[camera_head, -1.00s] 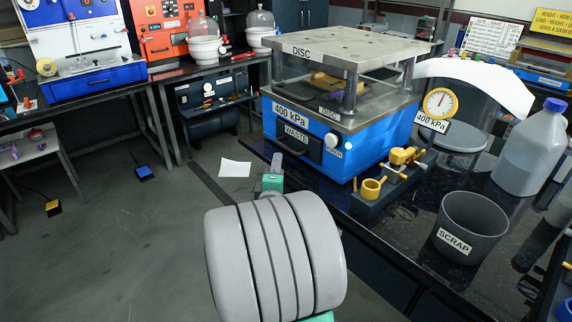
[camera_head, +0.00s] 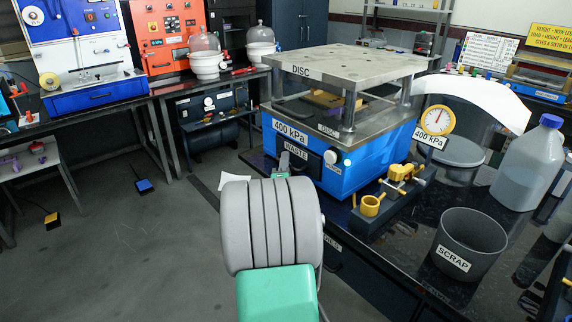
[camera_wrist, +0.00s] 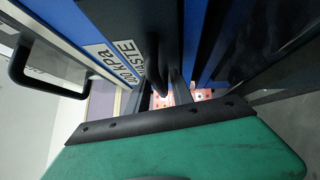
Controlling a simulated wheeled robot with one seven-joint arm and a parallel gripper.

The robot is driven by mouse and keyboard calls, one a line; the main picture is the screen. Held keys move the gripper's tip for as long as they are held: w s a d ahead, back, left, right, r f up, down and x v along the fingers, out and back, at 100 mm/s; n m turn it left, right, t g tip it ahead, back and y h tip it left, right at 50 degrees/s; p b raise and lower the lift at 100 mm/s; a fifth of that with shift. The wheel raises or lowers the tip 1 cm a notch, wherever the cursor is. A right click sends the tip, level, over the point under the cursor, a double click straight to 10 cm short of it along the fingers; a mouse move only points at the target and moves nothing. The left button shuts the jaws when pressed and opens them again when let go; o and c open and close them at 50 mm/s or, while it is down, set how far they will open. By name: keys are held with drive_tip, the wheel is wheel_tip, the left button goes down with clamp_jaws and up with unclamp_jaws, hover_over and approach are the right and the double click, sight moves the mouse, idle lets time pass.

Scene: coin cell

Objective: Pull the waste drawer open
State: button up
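The waste drawer (camera_head: 312,166) is a dark front with a WASTE label (camera_head: 296,150), low in the blue press. It looks flush with the press. In the wrist view the WASTE label (camera_wrist: 127,55) stands beside a dark bar handle (camera_wrist: 151,48). My gripper (camera_head: 284,164) is at the drawer front, partly hidden behind my own wrist in the head view. In the wrist view my gripper (camera_wrist: 160,92) has its two dark fingers apart, with the handle's near end between them. Whether either finger touches the handle is unclear.
A yellow-handled fitting (camera_head: 398,176) and a grey scrap bin (camera_head: 470,240) stand on the bench right of the press. A dark loop handle (camera_wrist: 30,72) lies at left in the wrist view.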

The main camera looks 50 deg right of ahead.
clamp_jaws()
idle(1.1)
